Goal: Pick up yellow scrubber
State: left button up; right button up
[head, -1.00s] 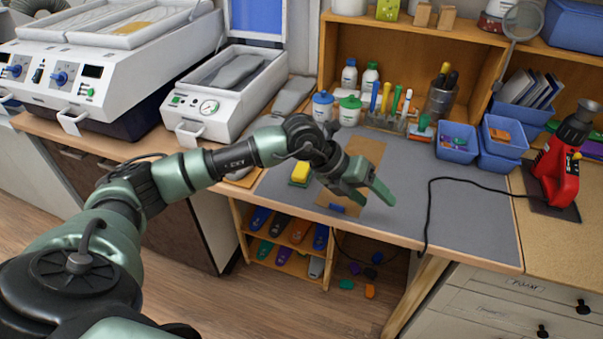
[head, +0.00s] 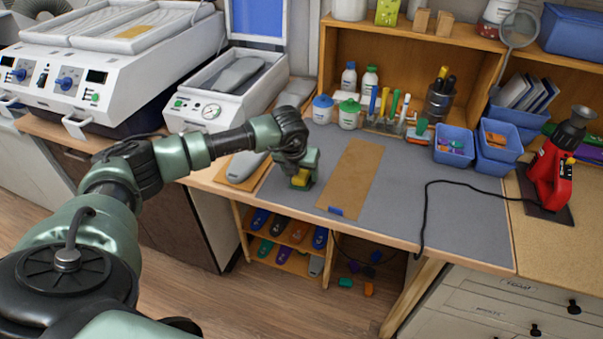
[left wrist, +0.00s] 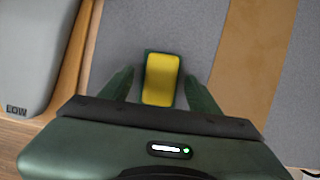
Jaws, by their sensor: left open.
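The yellow scrubber (head: 301,179) lies on the grey mat, with a dark green edge around its yellow top. My left gripper (head: 303,172) is directly over it and partly hides it in the head view. In the left wrist view the scrubber (left wrist: 161,79) is upright in the picture between the two green fingers of my left gripper (left wrist: 161,88). The fingers are open, one on each side, with a gap to the scrubber on both sides. Their exact height above the mat is hard to tell. My right gripper is not seen.
A brown strip (head: 352,178) lies on the grey mat (head: 440,218) right of the scrubber. A grey insole form (head: 243,166) sits on a wooden board to the left. Bottles and a tool rack (head: 385,124) stand behind. A black cable crosses the mat at right.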

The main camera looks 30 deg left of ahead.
aim_at(301, 174)
pick_arm(q)
jog(key=shift+w+f, duration=0.1)
jog(key=shift+f, duration=0.05)
jog(key=c, duration=1.2)
jog(key=shift+r+b, duration=0.3)
jog(key=shift+r, duration=0.45)
jog(key=shift+r+b, duration=1.95)
jog(key=shift+r, duration=7.35)
